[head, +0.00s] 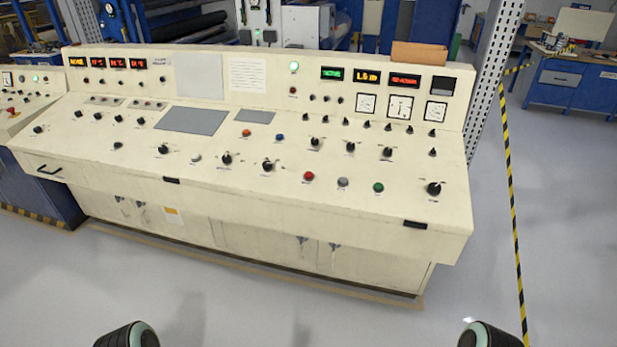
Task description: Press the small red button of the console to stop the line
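The cream console (230,203) stands in front of me with a sloped control panel. A red button (309,176) sits near its front edge, right of the middle, left of a grey button (342,182) and a green button (378,187). A smaller orange-red button (246,132) lies further back, left of a blue button (280,137). A small dark red one (293,90) is on the upright back panel. I cannot tell which is the task's button. Dark rounded parts of my arms show at the bottom left and right, apart from the console. Neither gripper's fingers are in view.
Black knobs such as this one (434,188) stand up among the buttons. A second console (28,100) with a red mushroom button (13,111) adjoins at left. A perforated grey post (495,60) rises behind the right end. The floor in front is clear.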

